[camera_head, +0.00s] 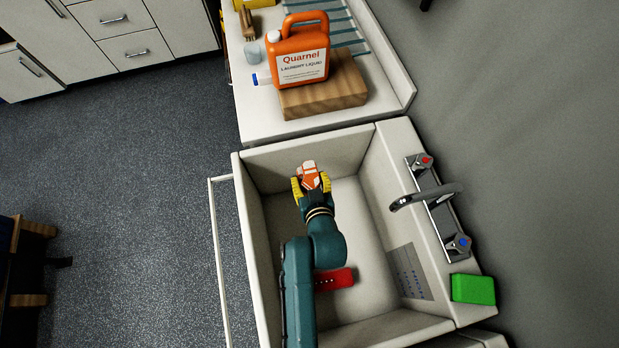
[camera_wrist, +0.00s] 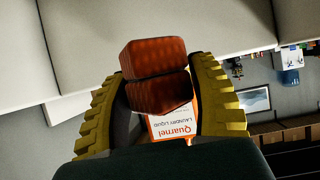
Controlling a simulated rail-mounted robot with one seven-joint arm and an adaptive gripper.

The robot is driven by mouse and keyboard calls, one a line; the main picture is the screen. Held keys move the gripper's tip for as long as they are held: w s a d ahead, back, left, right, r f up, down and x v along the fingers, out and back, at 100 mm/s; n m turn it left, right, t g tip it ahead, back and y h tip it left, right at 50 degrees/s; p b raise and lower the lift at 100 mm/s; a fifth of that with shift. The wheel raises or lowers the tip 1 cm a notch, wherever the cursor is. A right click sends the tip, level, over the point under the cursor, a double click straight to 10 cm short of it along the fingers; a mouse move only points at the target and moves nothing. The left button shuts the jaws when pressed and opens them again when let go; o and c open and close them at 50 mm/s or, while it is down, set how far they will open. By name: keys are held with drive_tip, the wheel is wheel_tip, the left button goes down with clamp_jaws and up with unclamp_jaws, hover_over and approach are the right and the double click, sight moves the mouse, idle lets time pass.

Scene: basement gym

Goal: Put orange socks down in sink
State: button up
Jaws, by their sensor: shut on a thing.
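The orange socks (camera_head: 309,172), a folded bundle with white patches in the head view, sit between the yellow fingers of my gripper (camera_head: 311,187). In the wrist view the socks (camera_wrist: 155,75) look like two dark orange-red folded lumps between the finger pads. My gripper (camera_wrist: 158,100) is shut on them. The pale sink (camera_head: 366,215) lies below, and in the head view the socks are over its upper left part. Their height above the sink floor cannot be told.
A red object (camera_head: 338,279) lies in the sink beside my arm. The tap (camera_head: 425,197) reaches over the right rim. A green block (camera_head: 473,289) sits on the lower right rim.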

drive_tip(key=shift+f, duration=0.1)
drive_tip(key=o, duration=1.2)
drive_tip(key=shift+o, duration=0.2)
drive_tip(key=v, duration=1.2)
